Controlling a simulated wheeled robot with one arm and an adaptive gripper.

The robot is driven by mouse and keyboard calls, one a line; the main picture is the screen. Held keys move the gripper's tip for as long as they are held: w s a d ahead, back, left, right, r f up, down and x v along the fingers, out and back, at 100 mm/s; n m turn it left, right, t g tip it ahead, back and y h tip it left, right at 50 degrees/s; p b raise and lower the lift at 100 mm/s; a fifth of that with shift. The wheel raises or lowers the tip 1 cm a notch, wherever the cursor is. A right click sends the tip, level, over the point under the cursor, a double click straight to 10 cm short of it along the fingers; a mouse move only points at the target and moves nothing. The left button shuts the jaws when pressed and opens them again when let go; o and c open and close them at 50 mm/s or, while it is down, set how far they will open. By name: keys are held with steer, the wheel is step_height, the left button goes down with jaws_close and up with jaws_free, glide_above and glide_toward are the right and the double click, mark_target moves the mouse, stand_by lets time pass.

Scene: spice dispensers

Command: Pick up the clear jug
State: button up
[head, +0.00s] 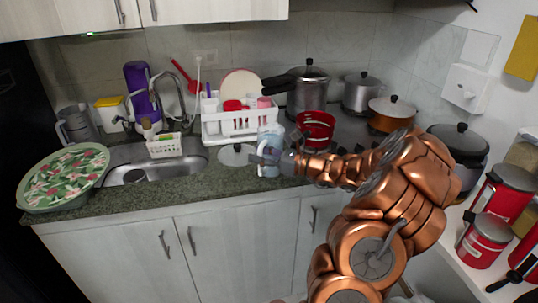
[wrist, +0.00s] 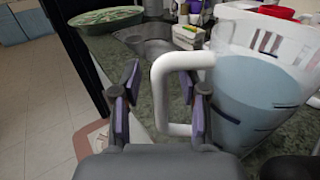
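The clear jug (head: 270,135) stands on the counter near its front edge, left of the red basket, in the head view. In the wrist view the jug (wrist: 258,95) fills the right side, with a bluish lower part and a thick white handle (wrist: 160,92). My gripper (wrist: 160,88) is open, its two fingers either side of the handle's upright bar. No finger clearly presses on the handle. In the head view my gripper (head: 272,160) is at the jug and partly covers it.
A white dish rack (head: 235,125) stands behind the jug, and a pot lid (head: 237,155) lies to its left. A red basket (head: 316,128) is close on the right. The sink (head: 135,172) and a green patterned tray (head: 63,175) are farther left. Several pots stand at the back right.

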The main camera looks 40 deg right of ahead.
jaws_close()
stand_by(0.6)
